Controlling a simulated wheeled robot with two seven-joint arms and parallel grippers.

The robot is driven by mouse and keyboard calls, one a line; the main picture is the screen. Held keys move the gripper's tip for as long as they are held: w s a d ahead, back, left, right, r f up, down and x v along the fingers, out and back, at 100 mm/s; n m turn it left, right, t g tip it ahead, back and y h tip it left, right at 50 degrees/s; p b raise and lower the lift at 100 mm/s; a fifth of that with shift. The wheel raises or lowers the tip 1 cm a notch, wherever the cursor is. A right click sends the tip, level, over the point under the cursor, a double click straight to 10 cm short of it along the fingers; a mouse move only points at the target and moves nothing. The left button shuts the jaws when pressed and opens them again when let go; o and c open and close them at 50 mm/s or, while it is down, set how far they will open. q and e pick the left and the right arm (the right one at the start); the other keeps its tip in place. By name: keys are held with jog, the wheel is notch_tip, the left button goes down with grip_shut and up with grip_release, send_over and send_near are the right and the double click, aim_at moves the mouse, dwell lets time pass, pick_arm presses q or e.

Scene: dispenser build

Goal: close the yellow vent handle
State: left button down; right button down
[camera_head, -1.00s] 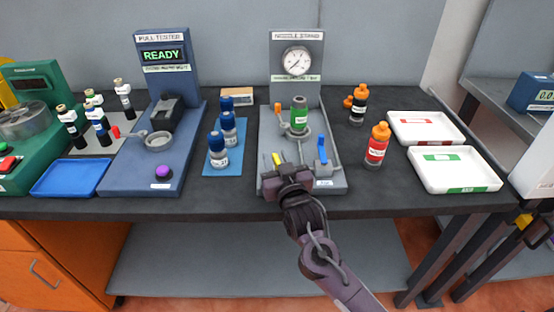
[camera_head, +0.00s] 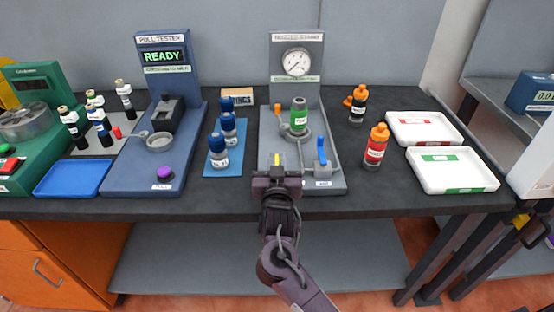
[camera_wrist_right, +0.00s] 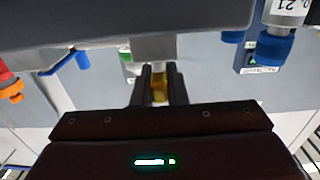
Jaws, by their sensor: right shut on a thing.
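The yellow vent handle (camera_head: 277,157) is at the front left of the grey nozzle stand (camera_head: 335,187). My right gripper (camera_head: 277,166) comes in from the front and is shut on the handle. In the right wrist view the handle (camera_wrist_right: 159,88) sits between the two dark fingers (camera_wrist_right: 159,82); the fingers hide its sides. I cannot tell whether the valve is fully closed. A blue handle (camera_head: 322,150) stands at the right of the same stand. A green-banded bottle (camera_head: 299,118) stands upright in the stand's middle. My left gripper is not in view.
Blue-capped bottles (camera_head: 219,155) stand on a blue mat left of the stand. An orange-capped red bottle (camera_head: 375,150) and a black one (camera_head: 357,105) stand to the right. Two white trays (camera_head: 455,186) lie farther right. The blue pull tester (camera_head: 130,180) is at left.

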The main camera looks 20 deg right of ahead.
jog(key=c, duration=1.4)
grip_release()
jog(key=shift+c, duration=0.2)
jog(key=shift+s, duration=0.1)
jog(key=b+v, duration=0.1)
jog(key=v, duration=0.6)
jog(key=shift+s+a, duration=0.15)
jog(key=shift+s, duration=0.15)
